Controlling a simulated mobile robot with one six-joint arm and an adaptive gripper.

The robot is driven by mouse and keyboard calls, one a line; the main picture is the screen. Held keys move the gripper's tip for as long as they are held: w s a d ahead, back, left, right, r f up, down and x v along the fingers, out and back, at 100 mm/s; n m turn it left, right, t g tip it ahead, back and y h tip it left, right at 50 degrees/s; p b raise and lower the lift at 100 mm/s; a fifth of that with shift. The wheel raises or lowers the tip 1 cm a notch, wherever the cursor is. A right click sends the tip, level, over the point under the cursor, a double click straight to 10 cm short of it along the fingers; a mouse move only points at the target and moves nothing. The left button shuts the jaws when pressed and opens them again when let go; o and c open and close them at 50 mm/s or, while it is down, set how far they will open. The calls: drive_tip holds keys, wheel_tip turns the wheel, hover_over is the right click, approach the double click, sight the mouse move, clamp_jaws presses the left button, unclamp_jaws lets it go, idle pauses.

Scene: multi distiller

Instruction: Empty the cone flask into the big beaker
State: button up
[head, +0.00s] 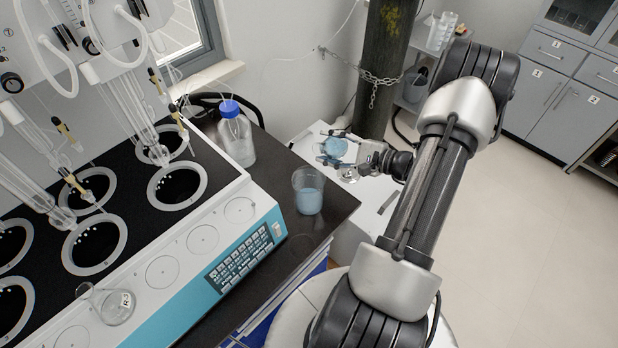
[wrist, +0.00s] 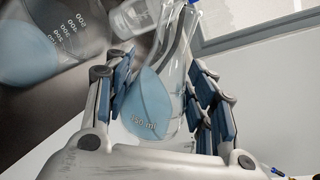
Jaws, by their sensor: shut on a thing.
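The cone flask (head: 334,146) is clear glass with blue liquid inside. In the wrist view the flask (wrist: 150,105) sits between the blue finger pads and its mark looks like 150 ml. My gripper (head: 345,160) is shut on it, off the right side of the dark bench; in the wrist view the gripper (wrist: 160,78) has a finger on each side of the glass. The big beaker (head: 308,196) stands upright near the bench's right corner and holds blue liquid. It also shows at upper left in the wrist view (wrist: 52,50). The flask's exact tilt is hard to tell.
A clear bottle with a blue cap (head: 236,138) stands behind the beaker. The distiller (head: 205,215) fills the left, with another flask (head: 106,304) on its top. A chained dark cylinder (head: 384,70) stands behind my gripper. The floor at right is clear.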

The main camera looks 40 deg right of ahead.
drive_tip(key=shift+d+f+n+h+b, duration=0.2)
drive_tip(key=shift+f+n+h+b, duration=0.1)
drive_tip(key=shift+n, duration=0.5)
idle(0.4)
drive_tip(key=shift+d+f+n+h+b, duration=0.1)
drive_tip(key=shift+f+n+h+b, duration=0.2)
drive_tip(key=shift+f+n+b, duration=0.45)
idle(0.4)
drive_tip(key=shift+n, duration=0.55)
drive_tip(key=shift+s+a+r+p, duration=0.1)
drive_tip(key=shift+a+r+p, duration=0.1)
drive_tip(key=shift+r+p, duration=0.4)
drive_tip(key=shift+w+a+r+p, duration=0.1)
drive_tip(key=shift+a+r+p, duration=0.2)
drive_tip(key=shift+r, duration=0.35)
drive_tip(key=shift+s+a+r+p, duration=0.1)
drive_tip(key=shift+a+r+p, duration=0.05)
drive_tip(key=shift+r+p, duration=0.45)
drive_tip(key=shift+f+h+b, duration=0.4)
drive_tip(key=shift+f+b, duration=0.2)
drive_tip(key=shift+b, duration=0.35)
drive_tip(key=shift+f+n+b, duration=0.2)
drive_tip(key=shift+n+b, duration=0.1)
drive_tip(key=shift+b, duration=0.1)
drive_tip(key=shift+f+b, duration=0.3)
drive_tip(key=shift+b, duration=0.25)
drive_tip(key=shift+f+n+b, duration=0.3)
drive_tip(key=shift+f+b, duration=0.35)
drive_tip(key=shift+b, duration=0.45)
